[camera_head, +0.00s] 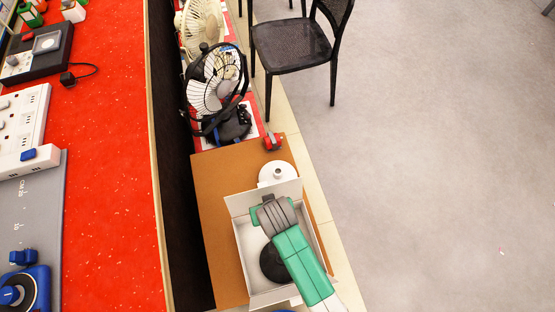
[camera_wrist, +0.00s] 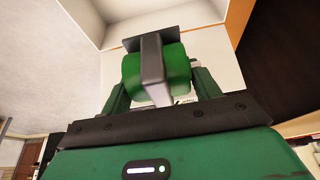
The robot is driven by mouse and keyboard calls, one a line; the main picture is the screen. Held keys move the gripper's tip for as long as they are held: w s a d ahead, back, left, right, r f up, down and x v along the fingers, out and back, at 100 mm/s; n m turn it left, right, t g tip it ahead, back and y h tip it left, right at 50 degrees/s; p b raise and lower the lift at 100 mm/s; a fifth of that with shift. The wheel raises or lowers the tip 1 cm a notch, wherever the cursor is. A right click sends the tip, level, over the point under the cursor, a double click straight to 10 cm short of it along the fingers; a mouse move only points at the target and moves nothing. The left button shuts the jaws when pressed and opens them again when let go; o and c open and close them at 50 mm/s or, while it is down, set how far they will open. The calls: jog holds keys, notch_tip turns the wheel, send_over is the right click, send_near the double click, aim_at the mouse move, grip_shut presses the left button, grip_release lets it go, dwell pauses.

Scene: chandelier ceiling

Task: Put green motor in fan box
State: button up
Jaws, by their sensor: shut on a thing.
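The fan box (camera_head: 243,204) is an open white carton with raised flaps, on the brown board in the head view. Its pale walls also show in the wrist view (camera_wrist: 217,72). My gripper (camera_head: 268,214) is over the box's far part, with the arm reaching in from the lower right. In the wrist view my gripper's green fingers (camera_wrist: 160,88) are shut on the green motor (camera_wrist: 133,80), a green cylinder with a dark grey bracket across it. The motor is largely hidden in the head view. A black round part (camera_head: 271,263) lies in the box, partly covered by my arm.
A white round part (camera_head: 277,173) sits just beyond the box, and a small red item (camera_head: 272,142) farther back. A black fan (camera_head: 215,92) and a cream fan (camera_head: 201,24) stand behind. A red-topped table (camera_head: 112,170) is left; open floor is right.

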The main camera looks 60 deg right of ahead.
notch_tip(320, 180, down, 18)
jog(key=b, duration=0.7)
jog(key=shift+f, duration=0.15)
jog(key=o, duration=1.4)
jog(key=p+v, duration=0.5)
jog(key=v, duration=0.7)
